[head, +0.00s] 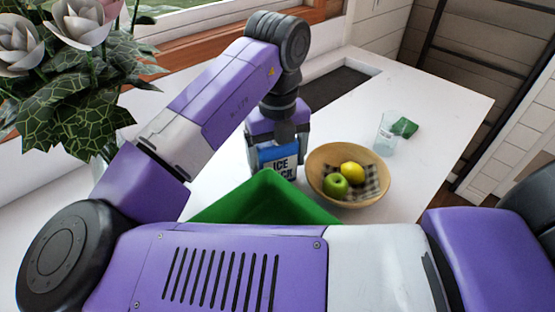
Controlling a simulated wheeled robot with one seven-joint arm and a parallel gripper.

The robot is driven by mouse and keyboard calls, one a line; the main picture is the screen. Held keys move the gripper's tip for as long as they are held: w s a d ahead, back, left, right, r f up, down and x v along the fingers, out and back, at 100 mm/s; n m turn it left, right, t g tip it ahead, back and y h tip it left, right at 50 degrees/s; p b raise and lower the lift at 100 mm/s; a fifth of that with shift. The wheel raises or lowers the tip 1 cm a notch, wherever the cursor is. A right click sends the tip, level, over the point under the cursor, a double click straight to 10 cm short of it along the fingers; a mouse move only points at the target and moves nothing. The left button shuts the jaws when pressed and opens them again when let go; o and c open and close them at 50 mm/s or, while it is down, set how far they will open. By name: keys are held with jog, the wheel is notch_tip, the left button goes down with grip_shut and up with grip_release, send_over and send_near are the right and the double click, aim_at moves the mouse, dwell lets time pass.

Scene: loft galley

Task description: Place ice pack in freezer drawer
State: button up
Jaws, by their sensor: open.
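The ice pack (280,164) is a blue block with a pale label reading "ICE PACK". It stands upright on the white counter, behind the green bin. My gripper (276,148) points down over it, with its fingers at the pack's upper part, one to each side. The jaws are open; whether a finger touches the pack I cannot tell. The bin hides part of the pack's lower edge. No freezer drawer shows in this view.
A green bin (265,195) stands just in front of the pack. A wooden bowl (365,196) with a green apple and a lemon is to the right. A clear glass (386,135) and a green cloth (405,127) lie beyond. Flowers (75,90) stand at left. The counter's right side (450,105) is clear.

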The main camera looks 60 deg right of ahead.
jog(key=shift+f, duration=1.05)
jog(key=c, duration=1.4)
jog(key=shift+o, duration=0.2)
jog(key=shift+r, duration=0.2)
jog(key=r, duration=0.8)
jog(key=r+b, duration=0.1)
jog(key=r, duration=0.2)
jog(key=shift+s+r, duration=0.25)
jog(key=shift+r, duration=0.15)
jog(key=s+a+b, duration=0.2)
jog(key=s+b, duration=0.2)
jog(key=s, duration=0.4)
jog(key=s+a+b, duration=0.3)
jog(key=s+b, duration=0.1)
jog(key=s, duration=0.5)
jog(key=shift+b, duration=0.35)
